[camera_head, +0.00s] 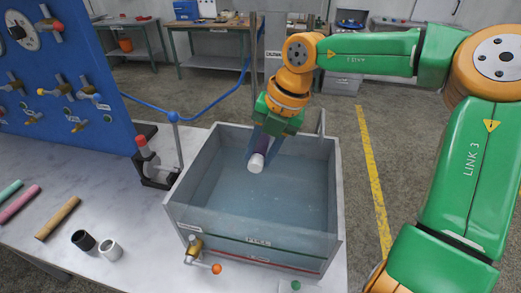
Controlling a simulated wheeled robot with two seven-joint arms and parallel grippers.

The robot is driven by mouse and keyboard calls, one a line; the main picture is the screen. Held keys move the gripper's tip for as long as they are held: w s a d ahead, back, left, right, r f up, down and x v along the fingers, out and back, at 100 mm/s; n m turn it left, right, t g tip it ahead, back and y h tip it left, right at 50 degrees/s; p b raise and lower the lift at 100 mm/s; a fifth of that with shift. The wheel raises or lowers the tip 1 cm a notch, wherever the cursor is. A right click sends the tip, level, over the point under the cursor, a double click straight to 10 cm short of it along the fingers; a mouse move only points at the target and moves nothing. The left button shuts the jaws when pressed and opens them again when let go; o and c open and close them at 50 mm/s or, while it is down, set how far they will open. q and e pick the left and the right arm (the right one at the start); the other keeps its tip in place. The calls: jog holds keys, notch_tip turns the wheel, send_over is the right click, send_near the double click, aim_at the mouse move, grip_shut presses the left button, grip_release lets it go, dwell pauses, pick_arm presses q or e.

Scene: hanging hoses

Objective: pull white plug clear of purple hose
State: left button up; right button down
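My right gripper (261,154) reaches down over the grey water tank (190,183) from behind. Its two blue fingers are closed on either side of a short dark purple hose (262,144). The white plug (256,163) shows at the hose's near, lower end, between or just past the fingertips. It appears to be still at the hose end; how deep it sits inside I cannot tell. My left gripper is not in view.
A red-capped clamp stand (150,165) is beside the tank. An orange-handled tap (200,257) sticks out in front.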

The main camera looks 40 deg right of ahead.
jog(key=shift+c, duration=2.3)
grip_release()
jog(key=shift+w, duration=0.1)
